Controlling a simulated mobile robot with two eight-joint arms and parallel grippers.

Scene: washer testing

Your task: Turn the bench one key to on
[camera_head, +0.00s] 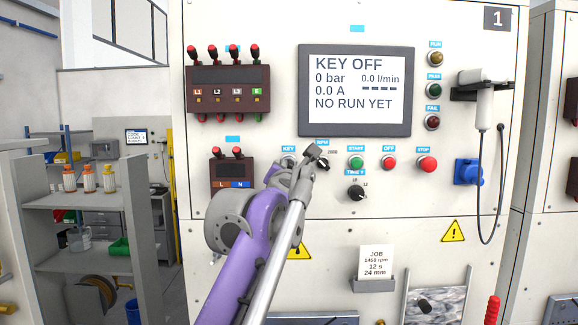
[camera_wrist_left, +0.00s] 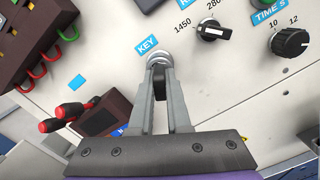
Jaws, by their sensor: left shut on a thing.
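The bench one panel carries a KEY label (camera_head: 289,149) with the key switch (camera_head: 287,161) just below it, partly hidden by my gripper. My left gripper (camera_head: 290,169) is at that switch. In the left wrist view, its two fingers (camera_wrist_left: 160,88) are closed on the dark key (camera_wrist_left: 159,84), in front of the round metal lock (camera_wrist_left: 159,59). The exact angle of the key is hard to tell between the fingers. The display (camera_head: 356,90) reads KEY OFF, 0 bar, 0.0 A and NO RUN YET. My right gripper is not in view.
Right of the key are an rpm knob (camera_wrist_left: 212,30), a time knob (camera_head: 356,193), a green START button (camera_head: 356,163) and red OFF (camera_head: 389,163) and STOP (camera_head: 427,164) buttons. Red-topped terminals (camera_head: 226,157) sit close on the left. A job card (camera_head: 376,262) stands below.

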